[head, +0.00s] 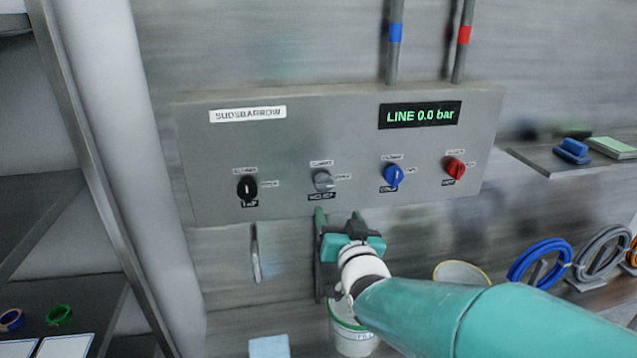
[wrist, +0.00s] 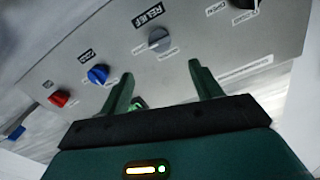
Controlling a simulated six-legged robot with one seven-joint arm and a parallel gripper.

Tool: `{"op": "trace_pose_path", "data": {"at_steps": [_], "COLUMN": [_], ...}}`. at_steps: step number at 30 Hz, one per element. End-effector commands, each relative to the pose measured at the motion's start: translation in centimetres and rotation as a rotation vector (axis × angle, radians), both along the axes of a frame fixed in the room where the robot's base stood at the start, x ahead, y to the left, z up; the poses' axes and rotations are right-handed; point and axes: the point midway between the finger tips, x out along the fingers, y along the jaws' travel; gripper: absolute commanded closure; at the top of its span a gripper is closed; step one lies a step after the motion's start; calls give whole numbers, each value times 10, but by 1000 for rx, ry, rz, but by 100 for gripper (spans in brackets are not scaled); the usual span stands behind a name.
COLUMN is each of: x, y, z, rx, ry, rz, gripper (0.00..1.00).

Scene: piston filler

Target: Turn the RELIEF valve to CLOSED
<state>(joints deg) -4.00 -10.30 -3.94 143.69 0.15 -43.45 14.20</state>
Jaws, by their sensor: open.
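The RELIEF valve is a grey knob (head: 322,181) on the grey panel, second from the left. It also shows in the wrist view (wrist: 159,40), beside a dark label (wrist: 148,17) that reads RELIEF. Small white labels sit above it and to its right in the head view, too blurred to read. I cannot tell which one its handle points to. My gripper (head: 338,214) is open and empty, just below the grey knob in the head view. In the wrist view the two green fingers (wrist: 161,72) are spread, with the knob beyond their tips and apart from them.
The panel (head: 300,130) also carries a black knob (head: 247,188), a blue knob (head: 394,176) and a red knob (head: 455,168). The display (head: 420,115) reads LINE 0.0 bar. A bucket (head: 352,338) stands below, and coiled hoses (head: 541,262) sit at right.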

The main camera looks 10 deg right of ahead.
Motion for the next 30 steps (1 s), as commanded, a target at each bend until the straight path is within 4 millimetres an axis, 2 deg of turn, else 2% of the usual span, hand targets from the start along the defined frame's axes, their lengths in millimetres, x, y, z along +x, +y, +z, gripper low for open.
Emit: {"op": "trace_pose_path", "data": {"at_steps": [5, 8, 21, 25, 30], "x": [16, 32, 113, 129, 137], "y": [0, 0, 0, 0, 0], "z": [0, -1, -1, 0, 0], "rx": [0, 0, -1, -1, 0], "ry": [0, 1, 2, 1, 1], "rz": [0, 0, 0, -1, -1], "gripper": [36, 36, 36, 36, 36]}}
